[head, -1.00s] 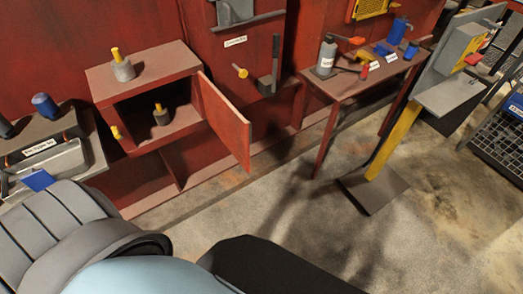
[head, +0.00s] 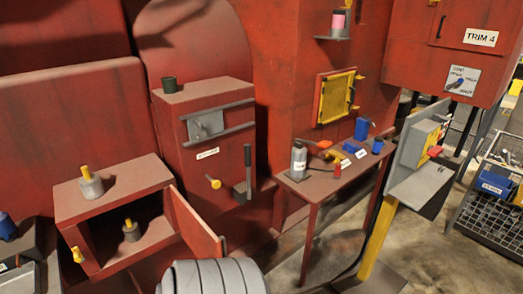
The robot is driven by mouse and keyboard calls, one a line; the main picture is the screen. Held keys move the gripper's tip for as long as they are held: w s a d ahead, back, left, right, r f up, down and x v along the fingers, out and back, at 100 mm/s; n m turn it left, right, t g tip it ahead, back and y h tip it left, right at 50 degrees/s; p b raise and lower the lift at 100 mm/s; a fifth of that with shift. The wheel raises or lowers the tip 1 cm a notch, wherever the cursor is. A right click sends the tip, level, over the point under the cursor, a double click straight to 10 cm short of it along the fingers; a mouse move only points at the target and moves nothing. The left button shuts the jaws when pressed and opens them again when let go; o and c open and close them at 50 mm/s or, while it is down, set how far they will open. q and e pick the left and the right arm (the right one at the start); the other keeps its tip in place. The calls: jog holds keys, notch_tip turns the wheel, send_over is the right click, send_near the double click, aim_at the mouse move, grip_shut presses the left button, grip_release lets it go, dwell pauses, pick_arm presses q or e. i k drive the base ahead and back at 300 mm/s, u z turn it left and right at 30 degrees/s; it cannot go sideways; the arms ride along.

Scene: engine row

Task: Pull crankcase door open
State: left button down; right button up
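No label that I can read names the crankcase door. A low red cabinet (head: 113,194) at the lower left has its red door (head: 196,226) swung open to the right. Inside it stands a small grey fitting with a yellow top (head: 131,230). A taller red housing (head: 222,160) to its right has a grey latch (head: 206,125) across its front, a small unreadable label and a yellow knob (head: 213,182) below. A yellow-framed mesh panel (head: 335,96) is on the red wall farther right. Neither gripper shows; only a grey ribbed part of mine is at the bottom.
A red table (head: 322,181) with a grey bottle (head: 298,161), blue containers and small tools stands right of centre. A grey control stand (head: 420,184) on a yellow post and a wire cart (head: 488,200) are at the right. Some concrete floor (head: 285,268) shows clear.

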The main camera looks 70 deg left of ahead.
aim_at(200, 239)
jog(key=i, duration=1.25)
jog(key=u, duration=1.8)
